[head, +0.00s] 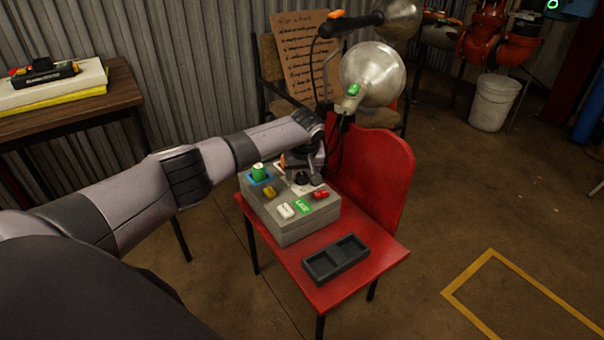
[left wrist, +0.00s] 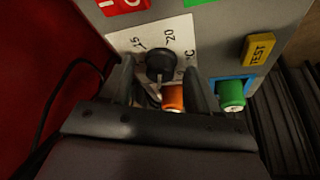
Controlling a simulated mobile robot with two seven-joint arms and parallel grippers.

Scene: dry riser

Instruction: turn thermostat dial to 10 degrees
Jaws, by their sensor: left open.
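The black thermostat dial (left wrist: 160,65) sits on a white scale plate (left wrist: 125,42) on the grey control box. In the head view the dial (head: 301,178) shows just below my left gripper (head: 299,172). My left gripper is open, pointing down, with its fingers (left wrist: 160,82) on either side of the dial's near part. Whether they touch it cannot be told. My right gripper is not in view.
The grey box (head: 292,229) stands on a red chair (head: 345,290) beside a black two-compartment tray (head: 336,259). A green knob (left wrist: 231,94), an orange part (left wrist: 172,97) and a yellow TEST button (left wrist: 258,50) are close to the fingers. A lamp (head: 372,72) stands behind.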

